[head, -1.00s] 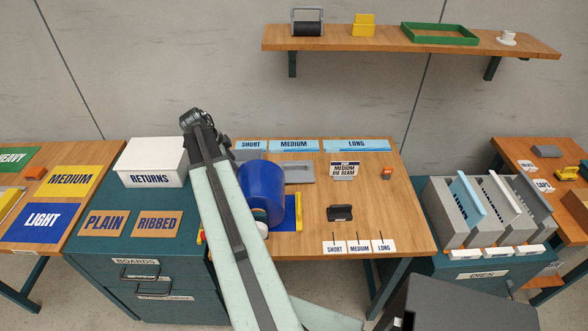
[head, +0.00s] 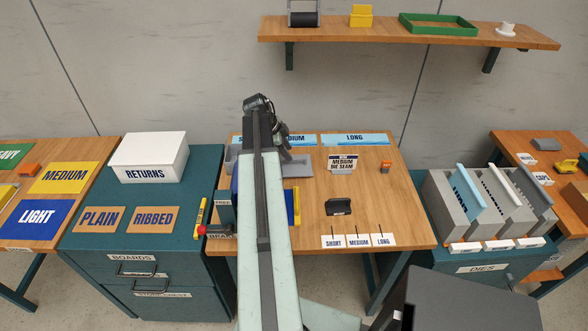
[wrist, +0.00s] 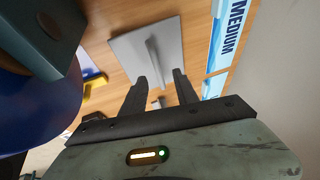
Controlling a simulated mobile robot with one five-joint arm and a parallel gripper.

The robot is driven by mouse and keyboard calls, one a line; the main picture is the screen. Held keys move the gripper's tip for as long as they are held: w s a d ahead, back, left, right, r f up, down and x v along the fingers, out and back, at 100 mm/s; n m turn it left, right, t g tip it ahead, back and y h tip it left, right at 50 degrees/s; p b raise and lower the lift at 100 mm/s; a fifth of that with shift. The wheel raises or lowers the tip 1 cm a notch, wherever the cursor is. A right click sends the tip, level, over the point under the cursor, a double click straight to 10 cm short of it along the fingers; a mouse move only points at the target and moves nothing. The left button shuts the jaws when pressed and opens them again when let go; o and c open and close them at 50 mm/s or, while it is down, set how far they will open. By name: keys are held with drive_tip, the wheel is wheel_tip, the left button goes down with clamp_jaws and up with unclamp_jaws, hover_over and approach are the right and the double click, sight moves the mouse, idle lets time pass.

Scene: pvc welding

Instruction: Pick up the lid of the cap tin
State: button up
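No tin marked as the cap tin can be made out for certain, nor its lid. In the wrist view, a flat grey plate with a raised rib (wrist: 167,50) lies on the wooden table beyond my fingers. A grey piece (head: 297,168) also shows beside my arm in the head view; I cannot tell if either is the lid. My gripper (wrist: 160,77) is open, its two dark fingers apart with nothing held between them. In the head view the arm's end (head: 258,105) is over the back of the middle table, and its fingers are hidden.
A large blue rounded object (wrist: 40,105) is close on the left in the wrist view. A white RETURNS box (head: 148,158) stands left, and grey dies (head: 490,208) stand right. A small black holder (head: 338,207) sits on the table. A shelf (head: 400,38) hangs above.

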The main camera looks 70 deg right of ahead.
sight(294, 163)
drive_tip(key=b+x, duration=0.3)
drive_tip(key=x, duration=0.1)
drive_tip(key=shift+a+f, duration=0.1)
drive_tip(key=shift+f, duration=0.2)
drive_tip(key=shift+r, duration=0.2)
clamp_jaws()
idle(0.8)
